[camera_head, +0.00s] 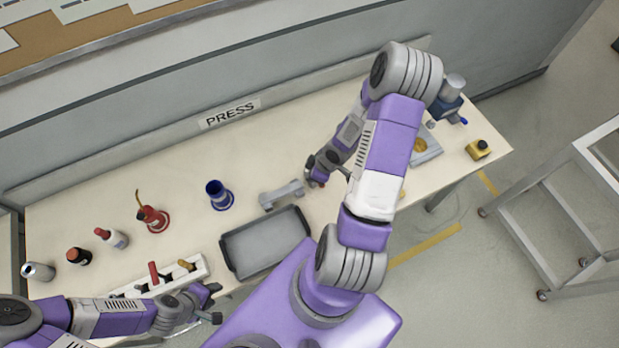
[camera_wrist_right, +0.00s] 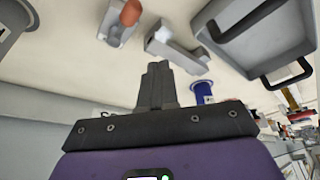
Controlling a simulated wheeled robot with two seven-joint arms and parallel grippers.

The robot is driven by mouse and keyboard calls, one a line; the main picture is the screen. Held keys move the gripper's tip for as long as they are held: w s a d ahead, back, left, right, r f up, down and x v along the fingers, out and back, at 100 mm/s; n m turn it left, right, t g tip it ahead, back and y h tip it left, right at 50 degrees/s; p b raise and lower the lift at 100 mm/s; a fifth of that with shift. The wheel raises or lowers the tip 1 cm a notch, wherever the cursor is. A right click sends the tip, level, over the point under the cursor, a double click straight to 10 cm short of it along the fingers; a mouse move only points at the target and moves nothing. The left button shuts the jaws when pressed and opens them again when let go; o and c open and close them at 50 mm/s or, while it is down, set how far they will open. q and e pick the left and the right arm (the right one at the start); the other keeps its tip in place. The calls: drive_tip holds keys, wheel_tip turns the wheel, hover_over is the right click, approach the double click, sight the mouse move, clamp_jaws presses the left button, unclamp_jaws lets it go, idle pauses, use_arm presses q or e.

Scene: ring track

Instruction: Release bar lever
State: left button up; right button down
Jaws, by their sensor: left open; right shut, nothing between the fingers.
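In the right wrist view a grey lever fixture with an orange-red handle (camera_wrist_right: 129,14) stands on the table, beyond my fingertips. A grey bracket (camera_wrist_right: 176,50) is beside it, to its right; it also shows in the head view (camera_head: 281,195). My right gripper (camera_wrist_right: 157,70) is shut with nothing between its fingers, apart from the lever in the wrist view. In the head view my right gripper (camera_head: 314,176) is right of the bracket and partly hides that area. My left gripper (camera_head: 214,303) is open and empty at the table's front edge, near the white rack.
A dark grey tray (camera_head: 265,243) lies in front of the bracket. A blue spool (camera_head: 219,195), a red-based holder (camera_head: 153,218) and several small bottles stand left. A white rack (camera_head: 195,268) is at the front left. A blue press (camera_head: 450,95) and yellow button box (camera_head: 478,149) stand right.

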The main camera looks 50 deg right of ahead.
use_arm(q)
drive_tip(key=shift+r+p, duration=1.35)
drive_tip(key=shift+r, duration=0.45)
use_arm(e)
drive_tip(key=shift+s+d+r, duration=0.1)
drive_tip(key=shift+d+r, duration=0.1)
drive_tip(key=shift+r, duration=0.4)
drive_tip(key=shift+s+d+r, duration=0.1)
drive_tip(key=shift+d+r, duration=0.15)
drive_tip(key=shift+r, duration=0.4)
drive_tip(key=shift+d+r, duration=0.2)
drive_tip(key=shift+r, duration=0.4)
